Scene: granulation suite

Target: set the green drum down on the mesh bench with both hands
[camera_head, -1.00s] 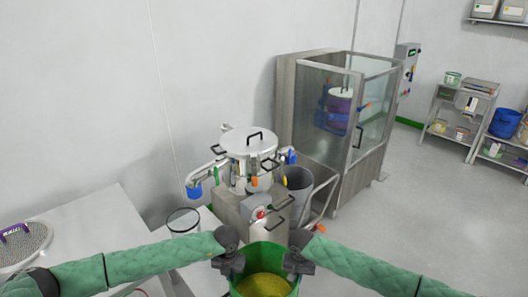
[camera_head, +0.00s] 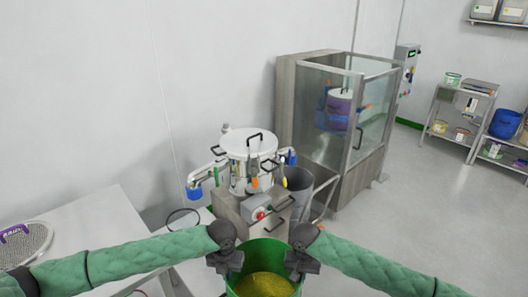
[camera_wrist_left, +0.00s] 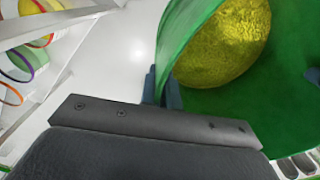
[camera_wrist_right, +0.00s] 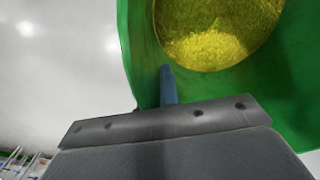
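The green drum (camera_head: 240,284) is at the bottom middle of the head view, upright, with its top open and yellow granules (camera_head: 264,285) inside. My left gripper (camera_head: 228,262) is shut on the left side of its rim. My right gripper (camera_head: 298,262) is shut on the right side. The drum wall shows between the fingers in the left wrist view (camera_wrist_left: 185,45) and at the finger in the right wrist view (camera_wrist_right: 135,50). The drum's base is hidden. I cannot identify the mesh bench; a pale bench (camera_head: 95,215) stands at the left.
A round mesh sieve (camera_head: 22,245) lies on the pale bench. A steel machine with a lidded pot (camera_head: 248,145) stands just beyond the drum, beside a grey bin (camera_head: 298,185). A glass-doored cabinet (camera_head: 340,120) is behind. Floor (camera_head: 430,220) at the right is clear.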

